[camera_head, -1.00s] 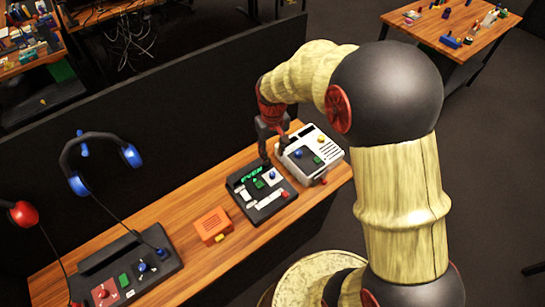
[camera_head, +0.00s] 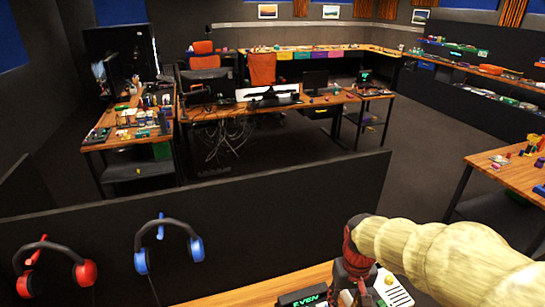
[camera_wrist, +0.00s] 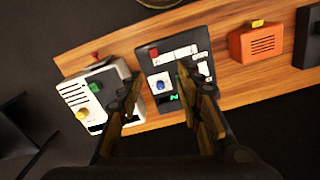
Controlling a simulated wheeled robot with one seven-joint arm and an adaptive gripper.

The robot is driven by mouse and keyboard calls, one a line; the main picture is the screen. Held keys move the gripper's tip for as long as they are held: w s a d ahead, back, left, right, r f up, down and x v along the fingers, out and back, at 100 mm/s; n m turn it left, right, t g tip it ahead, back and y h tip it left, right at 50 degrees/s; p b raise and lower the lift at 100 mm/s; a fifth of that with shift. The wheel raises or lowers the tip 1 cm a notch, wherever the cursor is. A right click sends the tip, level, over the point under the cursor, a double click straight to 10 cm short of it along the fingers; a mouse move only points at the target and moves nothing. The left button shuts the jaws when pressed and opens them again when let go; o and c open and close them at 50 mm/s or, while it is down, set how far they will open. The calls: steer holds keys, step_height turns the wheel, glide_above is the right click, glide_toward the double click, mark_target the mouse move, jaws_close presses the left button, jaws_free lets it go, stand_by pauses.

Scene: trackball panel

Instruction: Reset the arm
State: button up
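My gripper (camera_wrist: 160,76) shows in the wrist view with its two dark fingers apart and nothing between them. It is over the wooden bench, at the black panel (camera_wrist: 165,66) and the white panel (camera_wrist: 75,92). The black panel has a blue ball, a green lit display and pale buttons. The white panel has a green button and a yellow knob. In the head view my gripper (camera_head: 349,293) is at the bottom edge, partly cut off, with the black panel (camera_head: 300,299) and white panel (camera_head: 396,291) only partly visible.
An orange box (camera_wrist: 256,43) sits on the bench (camera_wrist: 215,85). A dark partition (camera_head: 270,220) stands behind it. Red headphones (camera_head: 84,272) and blue headphones (camera_head: 196,249) hang on the partition. Desks (camera_head: 180,110) stand beyond, and a side table (camera_head: 510,178) is at right.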

steer(key=s+r+t+b, duration=0.1)
steer(key=s+r+t, duration=0.4)
steer(key=s+r, duration=0.6)
steer(key=shift+s+r+t, duration=0.3)
steer(key=shift+s+r, duration=0.1)
steer(key=shift+r, duration=1.8)
steer(key=shift+a, duration=0.1)
